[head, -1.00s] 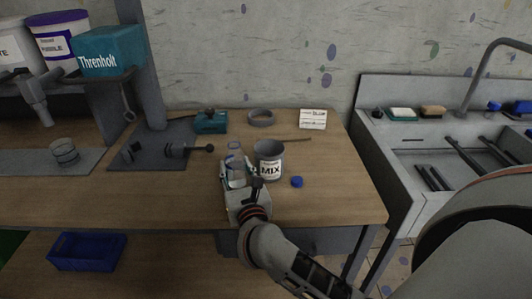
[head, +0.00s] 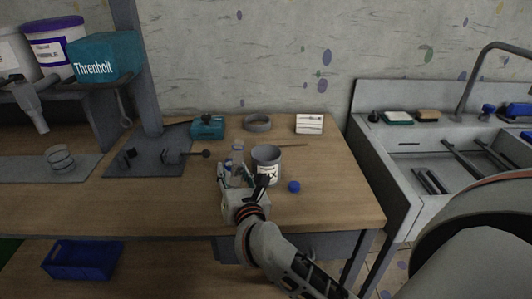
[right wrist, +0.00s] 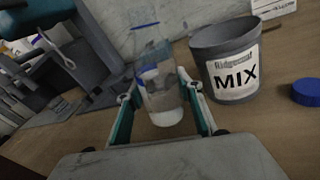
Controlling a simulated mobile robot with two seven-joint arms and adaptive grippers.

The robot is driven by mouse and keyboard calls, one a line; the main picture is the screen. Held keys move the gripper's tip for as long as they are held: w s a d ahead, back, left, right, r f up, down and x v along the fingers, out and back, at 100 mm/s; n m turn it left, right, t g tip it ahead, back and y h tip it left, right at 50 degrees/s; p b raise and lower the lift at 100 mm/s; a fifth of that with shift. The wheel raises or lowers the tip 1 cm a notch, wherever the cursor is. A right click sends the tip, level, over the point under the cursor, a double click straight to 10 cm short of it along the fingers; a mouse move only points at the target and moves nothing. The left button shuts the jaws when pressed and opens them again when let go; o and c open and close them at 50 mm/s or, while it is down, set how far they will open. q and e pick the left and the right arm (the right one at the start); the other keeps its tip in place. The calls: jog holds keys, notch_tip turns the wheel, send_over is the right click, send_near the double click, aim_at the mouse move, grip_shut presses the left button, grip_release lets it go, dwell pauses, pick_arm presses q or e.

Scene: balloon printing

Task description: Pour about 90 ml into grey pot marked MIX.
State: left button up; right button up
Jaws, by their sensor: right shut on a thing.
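The grey pot marked MIX (head: 266,159) stands upright and open on the wooden table; it also shows in the right wrist view (right wrist: 226,58). My right gripper (head: 231,180) is just left of the pot, shut on a clear bottle (head: 238,160). In the right wrist view the bottle (right wrist: 160,93) sits between the fingers, with clear liquid low in it. It looks near upright, and its mouth is apart from the pot. A blue cap (right wrist: 308,92) lies on the table right of the pot. My left gripper is not in view.
A teal Threnholt box (head: 107,56) and tubs stand on the shelf at left. A grey mat (head: 150,158) with small tools lies left of the bottle. A tape ring (head: 257,123) and a white card (head: 309,124) lie behind the pot. A sink (head: 440,160) is at right.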

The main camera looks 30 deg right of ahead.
aim_at(232, 159)
jog(key=shift+d+m+g+y, duration=0.15)
jog(key=shift+m+g+y, duration=0.15)
jog(key=shift+m, duration=1.6)
jog(key=r+p, duration=0.2)
jog(key=r, duration=0.2)
jog(key=shift+d+p, duration=0.25)
jog(key=shift+p, duration=0.15)
jog(key=shift+s+a+f+y+b, duration=0.1)
jog(key=shift+f+y+b, duration=0.25)
jog(key=shift+f, duration=0.2)
jog(key=shift+a+f+m, duration=0.1)
jog(key=shift+f+m, duration=0.05)
jog(key=shift+m, duration=0.35)
jog(key=shift+a+m+g, duration=0.1)
jog(key=shift+m+g, duration=0.2)
jog(key=shift+a+m+y, duration=0.25)
jog(key=shift+m, duration=0.25)
jog(key=shift+a+f+m+y+b, duration=0.25)
jog(key=shift+a+m+y+b, duration=0.05)
jog(key=shift+m+b, duration=0.4)
jog(key=shift+a+r+m+y, duration=0.2)
jog(key=shift+r+m+y, duration=0.2)
jog(key=shift+r+m, duration=0.4)
jog(key=shift+d+r+m+y, duration=0.3)
jog(key=shift+d+r+m, duration=0.2)
jog(key=shift+r, duration=0.2)
